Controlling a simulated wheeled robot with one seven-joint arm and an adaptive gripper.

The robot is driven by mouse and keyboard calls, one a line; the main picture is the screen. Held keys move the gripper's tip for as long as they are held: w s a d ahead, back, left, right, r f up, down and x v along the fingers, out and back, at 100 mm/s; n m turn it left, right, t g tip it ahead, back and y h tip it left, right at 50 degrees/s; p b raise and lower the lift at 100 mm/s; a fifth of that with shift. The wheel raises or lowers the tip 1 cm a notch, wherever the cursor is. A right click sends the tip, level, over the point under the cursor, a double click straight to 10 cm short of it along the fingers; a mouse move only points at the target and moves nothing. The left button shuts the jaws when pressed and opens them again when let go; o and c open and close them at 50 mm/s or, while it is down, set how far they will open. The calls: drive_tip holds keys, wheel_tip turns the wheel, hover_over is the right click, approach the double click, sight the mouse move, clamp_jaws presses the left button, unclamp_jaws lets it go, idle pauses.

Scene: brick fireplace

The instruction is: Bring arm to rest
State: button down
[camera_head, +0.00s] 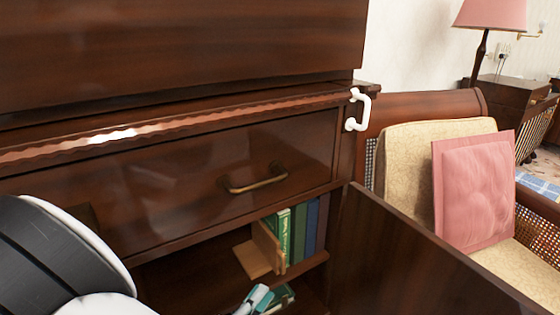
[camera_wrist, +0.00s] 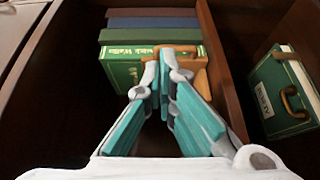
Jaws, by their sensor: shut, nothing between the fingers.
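My gripper (camera_head: 256,298) shows at the bottom of the head view as a teal and white tip, in front of the open lower part of a dark wooden cabinet (camera_head: 170,180). In the wrist view my gripper (camera_wrist: 164,62) has its teal-padded fingers closed together at the tips, with nothing held. The tips overlap a green book (camera_wrist: 125,70) and a wooden bookend (camera_wrist: 190,72) in the picture; I cannot tell whether they touch. My white and black arm fills the lower left of the head view.
An open cabinet door (camera_head: 410,255) stands right of the shelves. Above them is a closed drawer with a brass handle (camera_head: 255,182). A white U-shaped piece (camera_head: 363,108) is at the cabinet's corner. An armchair with a pink cushion (camera_head: 472,190) stands beyond the door.

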drive_tip(key=s+d+r+m+g+h, duration=0.2)
drive_tip(key=d+r+m+g, duration=0.2)
drive_tip(key=d+r+g, duration=0.5)
drive_tip(key=s+d+r+m+g+h, duration=0.1)
drive_tip(key=s+d+r+m+g, duration=0.3)
drive_tip(key=d, duration=0.8)
drive_tip(key=s+d+r+m+g+y, duration=0.2)
drive_tip(key=s+d+y, duration=0.15)
drive_tip(key=s, duration=0.25)
drive_tip(key=s+d+r+m+g+y, duration=0.2)
drive_tip(key=s+d+r+g+y, duration=0.15)
drive_tip(key=s, duration=0.35)
drive_tip(key=s+a+t+y, duration=0.3)
drive_tip(key=s+a+y, duration=0.1)
drive_tip(key=s+y, duration=0.1)
wheel_tip(320, 180, up, 36)
drive_tip(key=t+p, duration=0.4)
drive_tip(key=p, duration=2.9)
drive_tip(key=shift+w+p, duration=0.35)
drive_tip(key=shift+p, duration=0.05)
drive_tip(key=shift+d, duration=0.1)
